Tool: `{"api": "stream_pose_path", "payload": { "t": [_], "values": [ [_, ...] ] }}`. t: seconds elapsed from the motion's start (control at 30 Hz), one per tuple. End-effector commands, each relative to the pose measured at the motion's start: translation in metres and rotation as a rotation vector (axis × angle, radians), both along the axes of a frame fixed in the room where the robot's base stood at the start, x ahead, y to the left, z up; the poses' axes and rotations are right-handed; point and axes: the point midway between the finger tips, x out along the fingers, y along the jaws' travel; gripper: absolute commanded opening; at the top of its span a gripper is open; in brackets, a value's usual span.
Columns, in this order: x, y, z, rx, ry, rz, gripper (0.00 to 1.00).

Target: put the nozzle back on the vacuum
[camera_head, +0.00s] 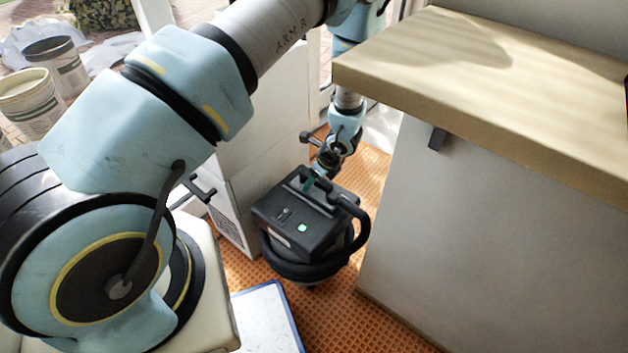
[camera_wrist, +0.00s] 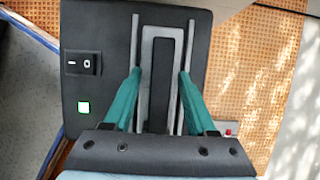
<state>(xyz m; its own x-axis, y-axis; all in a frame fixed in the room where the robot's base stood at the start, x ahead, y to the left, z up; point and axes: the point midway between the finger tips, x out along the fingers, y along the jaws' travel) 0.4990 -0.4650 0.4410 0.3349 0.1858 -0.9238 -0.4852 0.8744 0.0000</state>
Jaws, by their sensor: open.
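The vacuum (camera_head: 275,222) is a dark box-shaped unit on the orange tiled floor, with a green light on its top. Its black top also fills the middle of the wrist view (camera_wrist: 82,140), with a rocker switch and the lit green square. My gripper (camera_wrist: 160,73) is over the vacuum's top, its teal fingers apart on either side of a raised black and grey bar (camera_wrist: 161,70). I cannot tell whether the fingers touch it. In the head view, my gripper (camera_head: 313,182) is small and partly hidden. I cannot make out a separate nozzle in either view.
A black hose (camera_head: 358,232) loops around the vacuum's right side and base. A wood-topped counter (camera_head: 480,75) stands close on the right. A white box (camera_head: 235,195) is behind left, and a blue-edged white panel (camera_head: 262,315) lies in front. Buckets (camera_head: 55,62) stand far left.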

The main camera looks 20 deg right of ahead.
Motion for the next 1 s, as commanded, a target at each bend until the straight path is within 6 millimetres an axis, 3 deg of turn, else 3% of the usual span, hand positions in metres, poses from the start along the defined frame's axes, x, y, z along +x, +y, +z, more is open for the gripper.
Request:
{"api": "stream_pose_path", "payload": {
  "t": [0.17, 0.5, 0.7, 1.0],
  "values": [
    [-0.002, -0.002, 0.011, -0.002, 0.000, 0.000, 0.57],
    [-0.025, -0.016, 0.076, -0.004, -0.001, 0.000, 0.57],
    [-0.036, -0.021, 0.104, -0.002, 0.000, 0.000, 0.57],
    [-0.040, -0.022, 0.114, 0.000, 0.000, 0.000, 0.57]
  ]
}}
